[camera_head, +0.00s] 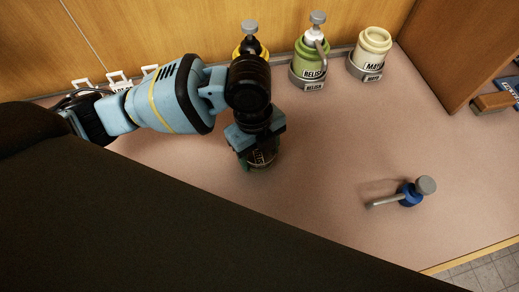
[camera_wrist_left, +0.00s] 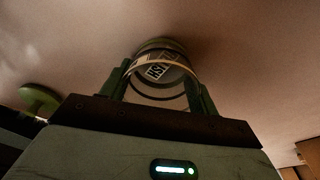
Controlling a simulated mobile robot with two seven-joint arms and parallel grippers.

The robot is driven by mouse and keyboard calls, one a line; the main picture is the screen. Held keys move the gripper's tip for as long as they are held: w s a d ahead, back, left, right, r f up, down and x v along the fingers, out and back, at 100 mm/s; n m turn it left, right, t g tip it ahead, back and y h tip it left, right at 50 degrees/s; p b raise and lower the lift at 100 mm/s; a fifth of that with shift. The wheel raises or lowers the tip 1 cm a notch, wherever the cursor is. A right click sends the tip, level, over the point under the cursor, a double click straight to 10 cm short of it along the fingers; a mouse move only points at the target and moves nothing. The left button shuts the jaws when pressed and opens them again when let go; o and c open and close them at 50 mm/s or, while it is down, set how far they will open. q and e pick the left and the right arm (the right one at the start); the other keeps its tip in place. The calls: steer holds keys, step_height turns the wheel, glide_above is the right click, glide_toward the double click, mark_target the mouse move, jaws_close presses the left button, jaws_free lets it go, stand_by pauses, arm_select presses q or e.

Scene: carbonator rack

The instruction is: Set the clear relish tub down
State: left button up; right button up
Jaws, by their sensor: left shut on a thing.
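My left gripper (camera_head: 258,150) is shut on the clear relish tub (camera_head: 262,158), over the middle of the counter. In the head view the gripper and wrist cover most of the tub, leaving a dark lower part with a label. In the left wrist view the clear tub (camera_wrist_left: 158,88) sits between the two green fingers (camera_wrist_left: 160,92), with a white label partly readable and seen at an angle. I cannot tell whether its base touches the counter. My right gripper is not in view.
Along the back wall stand a yellow pump container (camera_head: 250,40), partly hidden, a green relish container (camera_head: 311,60) with a pump, and a cream mayo container (camera_head: 371,50). A blue pump top (camera_head: 408,193) lies at right. The counter (camera_head: 330,150) between is clear.

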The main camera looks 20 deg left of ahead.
mark_target(255, 154)
arm_select(q)
steer(key=shift+f, duration=0.15)
steer(key=o, duration=0.9)
steer(key=shift+o, duration=0.2)
step_height(255, 154, up, 12)
steer(key=w+a+p, duration=0.1)
steer(key=p, duration=0.1)
steer(key=shift+a, duration=0.2)
